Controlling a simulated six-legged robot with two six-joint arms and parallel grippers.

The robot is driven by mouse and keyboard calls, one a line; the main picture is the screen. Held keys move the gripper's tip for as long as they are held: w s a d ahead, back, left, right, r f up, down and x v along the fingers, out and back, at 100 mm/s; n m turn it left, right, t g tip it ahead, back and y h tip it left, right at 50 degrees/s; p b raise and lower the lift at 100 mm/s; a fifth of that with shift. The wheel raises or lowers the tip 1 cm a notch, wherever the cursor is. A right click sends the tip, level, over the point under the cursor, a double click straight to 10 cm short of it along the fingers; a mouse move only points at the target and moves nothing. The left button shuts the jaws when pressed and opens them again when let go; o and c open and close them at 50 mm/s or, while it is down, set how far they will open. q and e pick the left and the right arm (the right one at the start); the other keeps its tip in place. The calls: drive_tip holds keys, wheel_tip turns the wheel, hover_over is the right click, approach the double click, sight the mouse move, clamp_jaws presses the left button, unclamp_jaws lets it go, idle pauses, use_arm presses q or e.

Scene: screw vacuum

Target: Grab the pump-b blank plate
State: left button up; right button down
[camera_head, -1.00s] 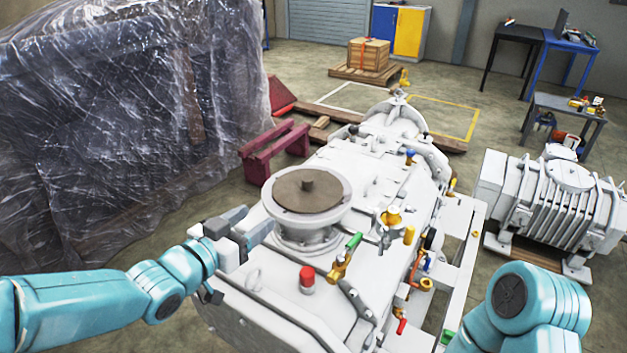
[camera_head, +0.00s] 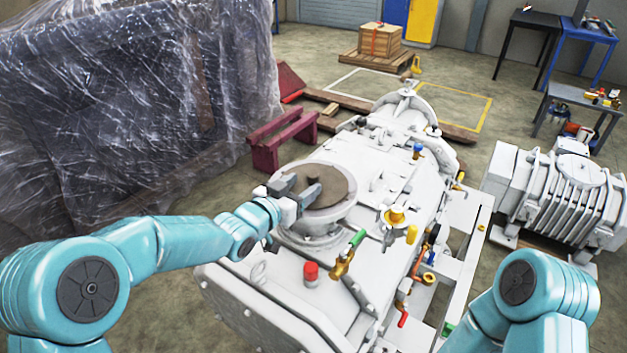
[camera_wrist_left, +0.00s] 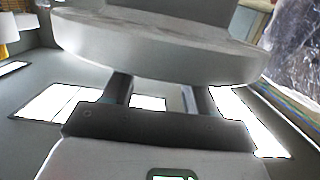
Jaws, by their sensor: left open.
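The pump-b blank plate (camera_head: 336,183) is taken to be the round brown disc on top of the white pump's flange; it lies flat there. My left gripper (camera_head: 302,189) is open, its fingers reaching over the left side of the plate in the head view. They cover the place of the plate's central knob. In the left wrist view a large round pale rim (camera_wrist_left: 160,58) fills the top. The left gripper's fingers (camera_wrist_left: 156,92) are spread apart below it, their tips hidden by it. Contact cannot be told. My right gripper is out of view.
The white pump (camera_head: 375,170) carries valves, a red cap (camera_head: 311,271) and a yellow knob (camera_head: 396,216) near the flange. Plastic-wrapped cargo (camera_head: 120,110) stands at left, with a dark red support (camera_head: 285,140) beside it. Another white pump unit (camera_head: 560,195) stands at right.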

sight(313, 180)
use_arm(q)
drive_tip(key=shift+x, duration=1.4)
drive_tip(key=shift+r, duration=0.1)
clamp_jaws()
drive_tip(key=shift+r, duration=0.1)
